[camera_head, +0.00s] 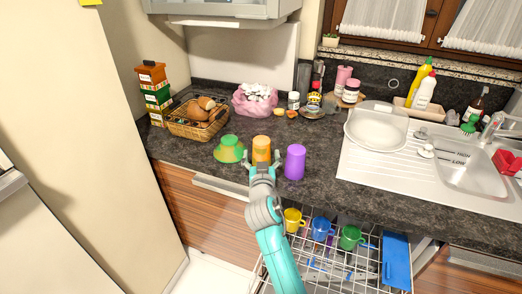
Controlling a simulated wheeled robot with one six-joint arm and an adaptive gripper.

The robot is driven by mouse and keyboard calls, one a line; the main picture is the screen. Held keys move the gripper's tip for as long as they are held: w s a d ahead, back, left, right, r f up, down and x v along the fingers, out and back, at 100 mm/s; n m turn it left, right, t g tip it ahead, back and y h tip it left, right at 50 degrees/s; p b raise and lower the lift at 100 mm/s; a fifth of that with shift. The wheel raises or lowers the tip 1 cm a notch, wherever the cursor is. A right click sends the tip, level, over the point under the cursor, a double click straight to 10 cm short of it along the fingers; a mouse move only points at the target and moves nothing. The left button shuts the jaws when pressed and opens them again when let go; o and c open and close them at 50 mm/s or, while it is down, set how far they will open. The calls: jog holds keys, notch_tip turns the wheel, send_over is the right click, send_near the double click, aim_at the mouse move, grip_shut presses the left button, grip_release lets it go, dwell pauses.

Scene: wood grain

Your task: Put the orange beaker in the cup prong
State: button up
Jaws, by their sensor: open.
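The orange beaker (261,147) stands upside down or upright, I cannot tell which, on the dark counter between a green bowl-like thing and a purple beaker. My gripper (262,164) is open at the near side of the orange beaker, with its fingertips overlapping the beaker's lower part in the picture. I cannot tell whether they touch it. Below the counter, a pulled-out dish rack (335,266) of white wire shows its prongs. A yellow cup (293,220), a blue cup (322,228) and a green cup (350,237) sit in its back row. My arm hides part of the rack's left side.
The purple beaker (295,162) stands close to the right of my gripper, and the green bowl (229,149) close to the left. A bread basket (197,120) is behind on the left. The sink (470,178) is at right. A blue board (396,262) stands at the rack's right.

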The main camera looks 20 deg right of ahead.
aim_at(262, 148)
jog(key=shift+x, duration=2.8)
jog(key=c, duration=1.2)
